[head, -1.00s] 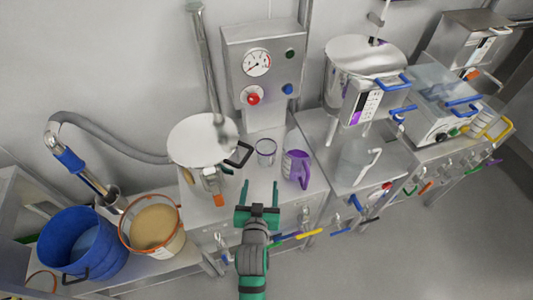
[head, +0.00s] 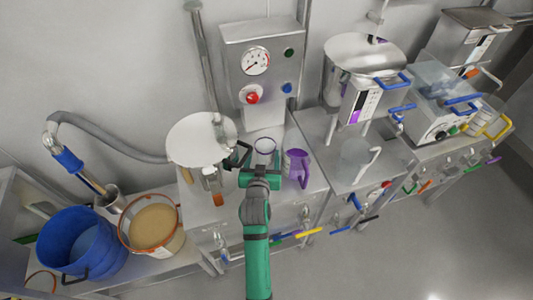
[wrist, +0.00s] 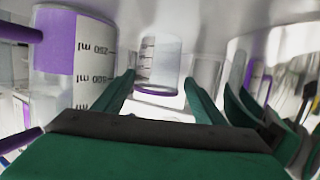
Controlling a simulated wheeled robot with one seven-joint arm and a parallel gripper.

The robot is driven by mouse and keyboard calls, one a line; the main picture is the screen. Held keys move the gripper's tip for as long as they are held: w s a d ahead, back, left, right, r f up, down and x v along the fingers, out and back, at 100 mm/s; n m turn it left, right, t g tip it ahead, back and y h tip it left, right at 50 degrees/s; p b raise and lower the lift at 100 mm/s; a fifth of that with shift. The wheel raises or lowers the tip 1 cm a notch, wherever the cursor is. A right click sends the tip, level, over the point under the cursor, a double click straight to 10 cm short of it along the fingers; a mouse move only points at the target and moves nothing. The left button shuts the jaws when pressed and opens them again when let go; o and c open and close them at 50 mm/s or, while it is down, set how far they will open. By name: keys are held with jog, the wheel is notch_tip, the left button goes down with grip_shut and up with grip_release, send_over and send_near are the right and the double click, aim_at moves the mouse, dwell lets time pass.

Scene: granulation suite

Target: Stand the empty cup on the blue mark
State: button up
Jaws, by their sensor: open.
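A small clear cup (head: 265,147) with a purple edge and printed graduations stands on the steel bench in the head view. In the wrist view, the cup (wrist: 160,62) appears ahead between my two fingers, and it looks empty. My gripper (head: 262,162) is open, its fingers pointing at the cup from the near side. In the wrist view my gripper (wrist: 160,84) shows clear space between the fingertips. I cannot see contact with the cup. The gripper partly hides the cup's lower part in the head view. I cannot make out a blue mark on the bench.
A purple-handled graduated jug (head: 297,167) stands close right of the cup; it fills the left of the wrist view (wrist: 75,62). A round steel lidded vessel (head: 200,140) with a black handle is close on the left. A gauge panel (head: 258,70) rises behind.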

aim_at(267, 144)
jog(key=x, duration=0.3)
jog(key=shift+w+d+r, duration=0.1)
jog(key=shift+w+d, duration=0.2)
jog(key=shift+w, duration=0.4)
jog(key=shift+d, duration=0.15)
jog(key=shift+s+d, duration=0.1)
jog(key=shift+c, duration=0.4)
jog(key=c, duration=0.5)
jog(key=shift+s+a, duration=0.1)
jog(key=shift+a, duration=0.4)
jog(key=c, duration=0.3)
